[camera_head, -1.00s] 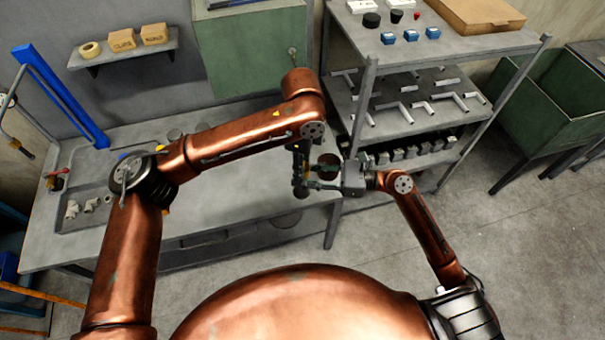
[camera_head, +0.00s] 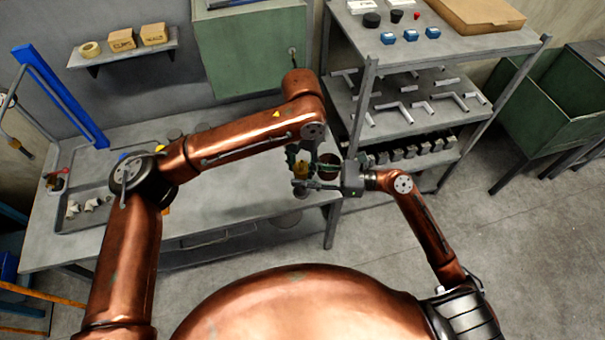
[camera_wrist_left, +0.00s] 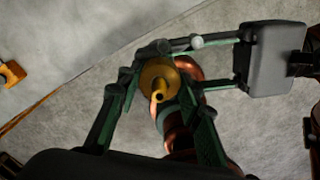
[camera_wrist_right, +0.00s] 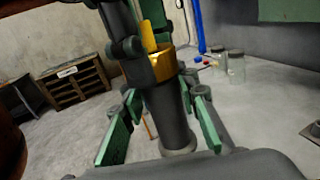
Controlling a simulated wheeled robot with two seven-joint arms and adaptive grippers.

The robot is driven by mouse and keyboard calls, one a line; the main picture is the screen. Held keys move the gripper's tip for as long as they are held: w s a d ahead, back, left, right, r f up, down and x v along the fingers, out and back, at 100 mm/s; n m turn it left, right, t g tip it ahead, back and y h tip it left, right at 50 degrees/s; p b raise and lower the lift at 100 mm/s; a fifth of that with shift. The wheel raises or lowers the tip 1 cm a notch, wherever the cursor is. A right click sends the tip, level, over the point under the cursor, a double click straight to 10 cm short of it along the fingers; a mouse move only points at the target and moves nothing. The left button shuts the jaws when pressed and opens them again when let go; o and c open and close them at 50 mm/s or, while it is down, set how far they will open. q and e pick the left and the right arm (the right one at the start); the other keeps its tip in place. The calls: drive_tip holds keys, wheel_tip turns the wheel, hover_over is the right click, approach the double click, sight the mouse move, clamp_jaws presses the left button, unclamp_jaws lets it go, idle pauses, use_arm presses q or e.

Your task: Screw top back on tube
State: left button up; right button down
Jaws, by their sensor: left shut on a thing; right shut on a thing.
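The yellow top (camera_wrist_left: 160,76) has a small nozzle and sits at the upper end of the dark grey tube (camera_wrist_right: 168,115). The tube looks upright; I cannot tell how firmly the top is seated. My left gripper (camera_head: 301,160) comes from above, its fingers shut on the top. Its green-padded fingers (camera_wrist_left: 158,95) flank the top in the left wrist view. My right gripper (camera_head: 308,184) comes from the right, lower down, and is shut around the tube, with green pads (camera_wrist_right: 160,122) on both sides. The fingers partly hide the tube in the head view.
The grey workbench (camera_head: 225,190) lies below and left, with a tray (camera_head: 70,222) of white fittings. A shelf rack (camera_head: 350,125) with pipes stands just beyond my right gripper. Glass jars (camera_wrist_right: 236,66) stand on the bench. Open floor lies to the right.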

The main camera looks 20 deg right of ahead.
use_arm(q)
drive_tip(key=o, duration=1.3)
drive_tip(key=shift+r, duration=0.1)
drive_tip(key=shift+r, duration=2.2)
drive_tip(key=shift+c, duration=0.5)
